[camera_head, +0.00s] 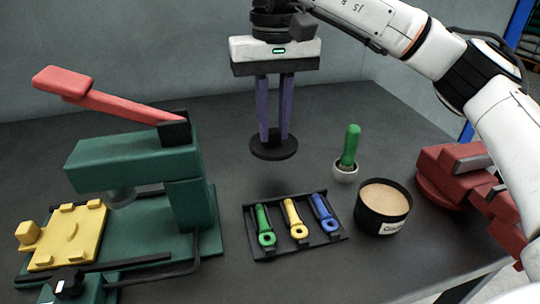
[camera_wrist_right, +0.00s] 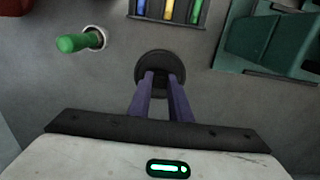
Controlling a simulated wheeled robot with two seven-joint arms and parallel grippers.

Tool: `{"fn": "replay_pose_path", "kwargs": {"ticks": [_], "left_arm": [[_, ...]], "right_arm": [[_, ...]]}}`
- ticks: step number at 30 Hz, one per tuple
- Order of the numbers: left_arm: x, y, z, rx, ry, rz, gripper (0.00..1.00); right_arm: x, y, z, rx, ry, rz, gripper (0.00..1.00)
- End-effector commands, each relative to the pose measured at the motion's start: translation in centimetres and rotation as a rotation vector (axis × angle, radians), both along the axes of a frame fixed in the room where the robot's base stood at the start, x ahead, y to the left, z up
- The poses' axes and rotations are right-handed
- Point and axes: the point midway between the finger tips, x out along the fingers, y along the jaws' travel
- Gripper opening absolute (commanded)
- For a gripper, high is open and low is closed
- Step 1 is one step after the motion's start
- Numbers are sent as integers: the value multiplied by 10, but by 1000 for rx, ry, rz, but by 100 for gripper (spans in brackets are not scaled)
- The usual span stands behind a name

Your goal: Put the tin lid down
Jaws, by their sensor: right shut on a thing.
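The tin lid (camera_head: 273,149) is a dark round disc. My right gripper (camera_head: 274,138), with two purple fingers, is shut on it from above. In the head view the lid is behind the tray of tools; I cannot tell for sure whether it touches the table. It also shows in the right wrist view (camera_wrist_right: 160,66) between the fingertips. An open dark tin (camera_head: 383,207) with pale contents and a white label stands at the right of the tray. My left gripper is not in view.
A black tray (camera_head: 279,246) holds green, yellow and blue tools. A green-handled tool (camera_head: 349,150) stands in a small white cup (camera_head: 345,173). A green press (camera_head: 150,165) with a red lever stands left, a red vise (camera_head: 459,172) right.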

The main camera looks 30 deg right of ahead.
Motion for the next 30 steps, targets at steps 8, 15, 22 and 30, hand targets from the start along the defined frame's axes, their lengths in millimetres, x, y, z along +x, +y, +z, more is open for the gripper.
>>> {"fn": "replay_pose_path", "kwargs": {"ticks": [8, 15, 22, 30], "left_arm": [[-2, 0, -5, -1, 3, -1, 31], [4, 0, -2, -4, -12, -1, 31], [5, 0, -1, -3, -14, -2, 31], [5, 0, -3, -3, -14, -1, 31]], "right_arm": [[0, -1, -34, -1, 0, -1, 0], [0, -1, -64, 1, -1, -2, 0], [0, 0, -64, 0, -2, -2, 0], [0, 0, -66, -1, -2, -1, 37]]}}
